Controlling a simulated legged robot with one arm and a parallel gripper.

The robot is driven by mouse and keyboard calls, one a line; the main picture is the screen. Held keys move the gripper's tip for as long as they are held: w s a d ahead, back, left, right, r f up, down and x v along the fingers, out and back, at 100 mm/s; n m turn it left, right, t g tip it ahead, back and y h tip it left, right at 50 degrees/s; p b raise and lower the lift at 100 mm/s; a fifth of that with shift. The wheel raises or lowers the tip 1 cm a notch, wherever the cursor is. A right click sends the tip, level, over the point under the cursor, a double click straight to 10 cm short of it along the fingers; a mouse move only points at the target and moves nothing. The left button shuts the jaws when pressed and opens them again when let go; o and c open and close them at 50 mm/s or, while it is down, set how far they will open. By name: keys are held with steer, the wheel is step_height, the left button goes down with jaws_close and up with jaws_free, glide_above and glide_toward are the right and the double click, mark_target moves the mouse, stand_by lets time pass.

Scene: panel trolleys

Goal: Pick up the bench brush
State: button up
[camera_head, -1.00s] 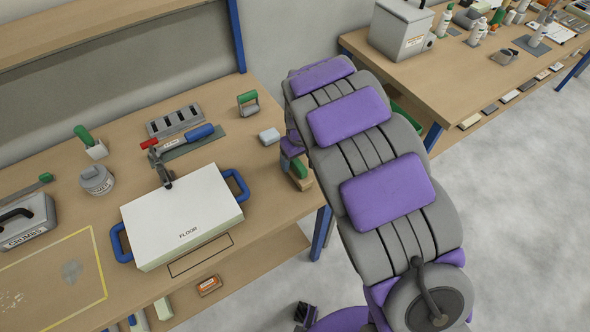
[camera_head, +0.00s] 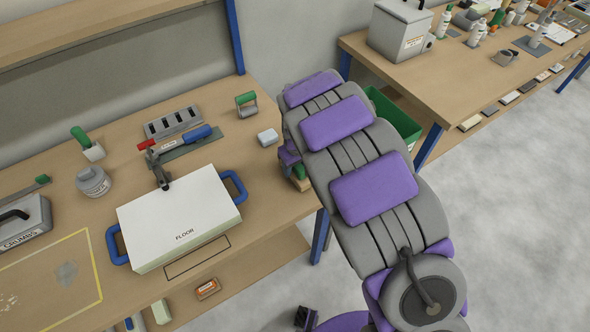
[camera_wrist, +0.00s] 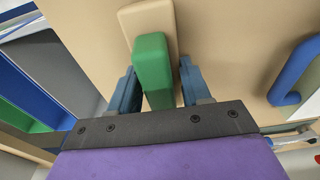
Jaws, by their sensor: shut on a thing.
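The bench brush has a green handle and a pale wood-coloured block. In the head view it shows only in part (camera_head: 300,172), beside my arm at the right end of the left workbench (camera_head: 265,205). In the wrist view the green handle (camera_wrist: 152,62) sits between the two blue fingers of my gripper (camera_wrist: 158,85), with the pale block beyond it. My gripper is shut on the handle. My arm hides much of the gripper in the head view. I cannot tell whether the brush touches the bench top.
A white FLOOR case (camera_head: 180,215) with blue handles lies left of the brush; one handle (camera_wrist: 293,72) shows in the wrist view. A pale small block (camera_head: 268,137) and a green-handled tool (camera_head: 246,104) stand behind. A green bin (camera_head: 395,118) is between the benches.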

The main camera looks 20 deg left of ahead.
steer(key=shift+a, duration=0.15)
steer(key=c, duration=0.5)
steer(key=shift+c, duration=0.2)
steer(key=shift+r, duration=0.45)
step_height(320, 180, up, 3)
steer(key=shift+r+p, duration=0.1)
steer(key=shift+p, duration=0.7)
steer(key=s+d+p, duration=0.2)
steer(key=s+d, duration=0.9)
steer(key=shift+s+r, duration=0.2)
steer(key=shift+r, duration=0.25)
steer(key=shift+d, duration=0.1)
